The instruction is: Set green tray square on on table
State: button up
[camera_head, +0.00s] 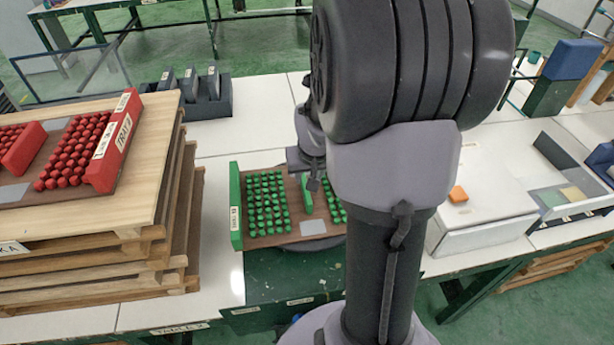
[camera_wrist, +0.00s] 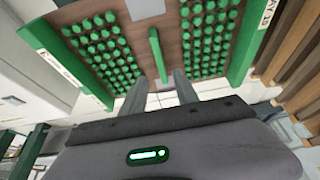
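The green tray (camera_head: 296,236) is a brown board with a green end wall (camera_head: 235,205) on its left, rows of green pieces and a short green centre bar (camera_head: 307,194). It lies flat over the middle of the table, a grey round part showing beneath its front edge. My arm hides its right end. My gripper (camera_head: 313,181) points down by the centre bar. In the wrist view, its two fingers (camera_wrist: 159,88) stand apart, one on each side of the bar's near end (camera_wrist: 158,52), with gaps showing. Contact is not visible.
A red tray (camera_head: 50,188) rests on stacked wooden pallets at left, close to the green tray. A dark rack (camera_head: 205,97) stands behind. A white box (camera_head: 480,215) with an orange block (camera_head: 458,194) stands at right. White table surface (camera_head: 260,120) is clear behind the tray.

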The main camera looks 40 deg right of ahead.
jog(key=s+a+r+t+y, duration=0.1)
jog(key=s+a+r, duration=0.1)
jog(key=a+r, duration=0.95)
jog(key=s+a+r+n+y, duration=0.1)
jog(key=s+a+r, duration=0.1)
jog(key=s+a, duration=0.4)
jog(key=s+a+r+n+y, duration=0.1)
jog(key=s+a+y, duration=0.1)
jog(key=s+a, duration=0.4)
jog(key=a, duration=0.4)
jog(key=shift+a+r+t, duration=0.4)
